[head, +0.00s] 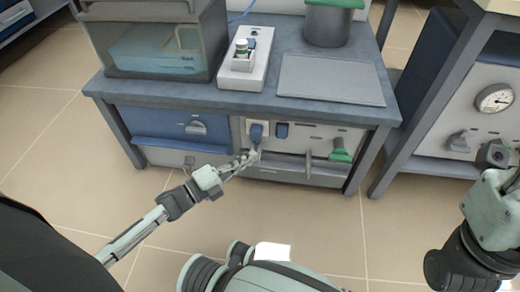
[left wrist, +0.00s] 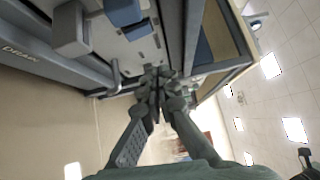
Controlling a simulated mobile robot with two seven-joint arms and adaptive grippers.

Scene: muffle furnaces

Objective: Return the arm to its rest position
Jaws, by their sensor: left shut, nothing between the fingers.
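My left arm reaches in from the lower left in the head view. Its gripper (head: 248,157) is shut and empty in front of the bench's control panel (head: 305,134), close to a blue plug or knob (head: 256,132). I cannot tell whether it touches the panel. In the left wrist view the two fingers of the left gripper (left wrist: 160,82) meet at their tips with nothing between them, near a grey bar handle (left wrist: 115,78). Part of my right arm shows at the right edge of the head view; its gripper cannot be made out.
The blue-grey bench (head: 262,101) carries a clear box (head: 155,45), a white power strip (head: 246,62), a grey plate (head: 331,80) and a green-lidded pot (head: 330,22). A green handle (head: 340,151) sticks out at the panel's right. A gauge unit (head: 494,98) stands farther right.

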